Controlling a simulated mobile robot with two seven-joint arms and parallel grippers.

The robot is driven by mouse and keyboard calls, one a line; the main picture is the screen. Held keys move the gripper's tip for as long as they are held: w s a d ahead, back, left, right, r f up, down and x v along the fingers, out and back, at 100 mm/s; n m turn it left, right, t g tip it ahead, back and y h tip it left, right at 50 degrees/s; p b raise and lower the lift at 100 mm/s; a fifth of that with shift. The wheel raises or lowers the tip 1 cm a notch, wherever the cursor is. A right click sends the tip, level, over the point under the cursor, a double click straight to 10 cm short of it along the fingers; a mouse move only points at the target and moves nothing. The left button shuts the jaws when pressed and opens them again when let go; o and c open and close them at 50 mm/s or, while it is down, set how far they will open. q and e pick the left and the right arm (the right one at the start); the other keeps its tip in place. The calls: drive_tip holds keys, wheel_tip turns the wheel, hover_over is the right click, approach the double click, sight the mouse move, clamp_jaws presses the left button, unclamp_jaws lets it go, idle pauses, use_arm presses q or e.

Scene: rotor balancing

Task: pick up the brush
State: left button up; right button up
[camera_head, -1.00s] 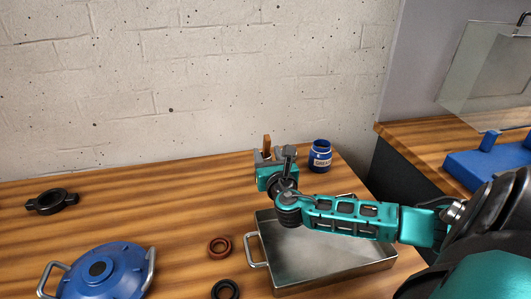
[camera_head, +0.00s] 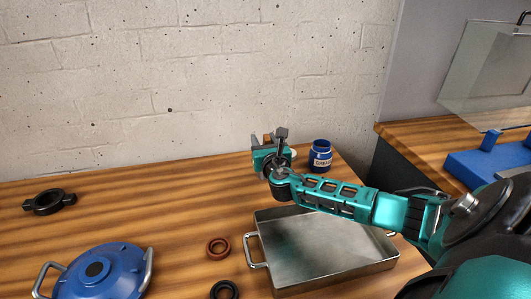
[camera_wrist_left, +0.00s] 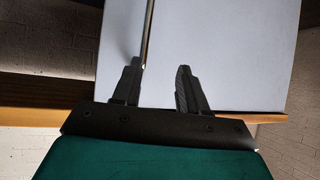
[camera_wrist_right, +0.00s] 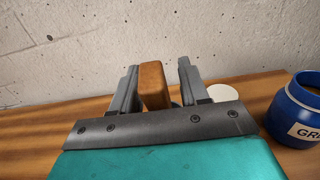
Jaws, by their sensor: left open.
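The brush shows as an upright orange-brown wooden handle (camera_wrist_right: 154,86) in the right wrist view; its lower part is hidden behind my gripper. My right gripper (camera_wrist_right: 160,75) is open, with one finger on each side of the handle. The handle is close to the left finger, and a gap shows at the right finger. In the head view the right gripper (camera_head: 267,142) is at the back of the table, and little of the handle shows. My left gripper (camera_wrist_left: 156,72) is open and empty in the left wrist view, away from the table in the head view.
A blue grease jar (camera_head: 320,157) stands just right of my right gripper. A pale round disc (camera_wrist_right: 222,92) lies near the right finger. A metal tray (camera_head: 320,247), two rings (camera_head: 218,247), a blue lidded housing (camera_head: 103,272) and a black clamp (camera_head: 48,201) lie on the table.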

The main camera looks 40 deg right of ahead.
clamp_jaws()
drive_tip(key=shift+r, duration=0.1)
idle(0.3)
wheel_tip(320, 180, up, 20)
drive_tip(key=p, duration=0.5)
